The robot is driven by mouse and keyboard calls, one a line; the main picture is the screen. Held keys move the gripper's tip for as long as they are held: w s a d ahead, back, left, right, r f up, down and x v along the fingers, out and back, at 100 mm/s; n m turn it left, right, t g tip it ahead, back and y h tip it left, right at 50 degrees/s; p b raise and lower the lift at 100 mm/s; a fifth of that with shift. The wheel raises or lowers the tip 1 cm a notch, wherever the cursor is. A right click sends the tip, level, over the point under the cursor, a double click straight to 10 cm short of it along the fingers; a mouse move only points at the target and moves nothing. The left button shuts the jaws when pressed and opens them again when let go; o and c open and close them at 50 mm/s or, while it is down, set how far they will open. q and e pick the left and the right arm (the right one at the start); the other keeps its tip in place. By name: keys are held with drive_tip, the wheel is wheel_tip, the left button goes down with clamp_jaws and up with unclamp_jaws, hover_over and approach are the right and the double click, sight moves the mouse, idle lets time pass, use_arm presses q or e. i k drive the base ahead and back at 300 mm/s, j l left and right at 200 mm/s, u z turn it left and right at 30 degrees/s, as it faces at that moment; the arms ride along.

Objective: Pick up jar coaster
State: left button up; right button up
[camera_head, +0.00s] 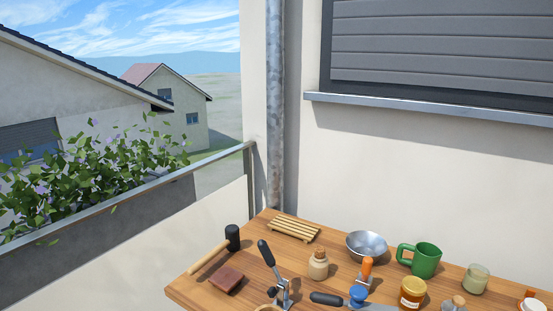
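A flat, square, reddish-brown piece (226,279), which looks like the jar coaster, lies on the left part of the wooden table (192,291). It lies flat with nothing on it. A mallet lies just behind it and a metal clamp with a black handle stands to its right. Neither of my grippers is in view.
A mallet (232,238), slatted wooden rack (294,228), toggle clamp (281,289), corked jar (318,264), metal bowl (366,245), green mug (425,261), honey jar (412,293) and glass jar (475,279) crowd the table. A railing (150,190) and wall stand beyond.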

sight(227, 278)
drive_tip(key=i+j, duration=0.1)
drive_tip(key=j, duration=0.25)
drive_tip(key=i+j, duration=0.1)
drive_tip(key=j, duration=0.25)
drive_tip(key=i+j, duration=0.1)
drive_tip(key=j, duration=0.2)
drive_tip(key=i+j+u, duration=0.1)
drive_tip(key=j, duration=0.25)
